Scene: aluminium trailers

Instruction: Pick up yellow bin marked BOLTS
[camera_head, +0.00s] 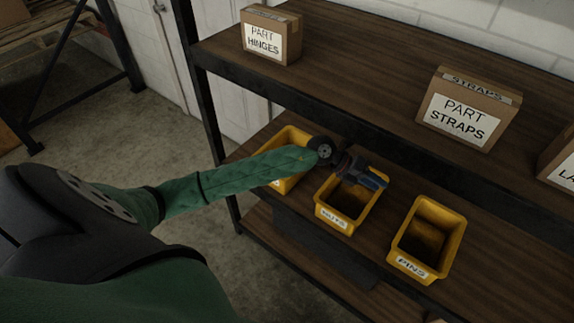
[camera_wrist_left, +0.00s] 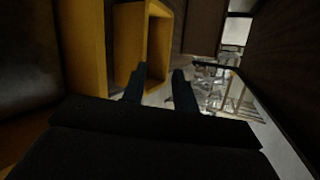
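Three yellow bins stand in a row on the middle shelf. The middle bin (camera_head: 332,218) has a small white front label that may read BOLTS; the print is hard to make out. My left gripper (camera_head: 372,178) is over the back part of this bin and hides some of its rim. I cannot tell whether the fingers touch a bin. My right gripper is not in view.
The bin marked PINS (camera_head: 444,272) is at the right. The left bin (camera_head: 289,134) is partly hidden by my arm. The upper shelf (camera_head: 350,70) overhangs behind, carrying cardboard boxes marked HINGES (camera_head: 265,40) and STRAPS (camera_head: 462,115). A dark shelf post (camera_head: 205,110) stands at the left.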

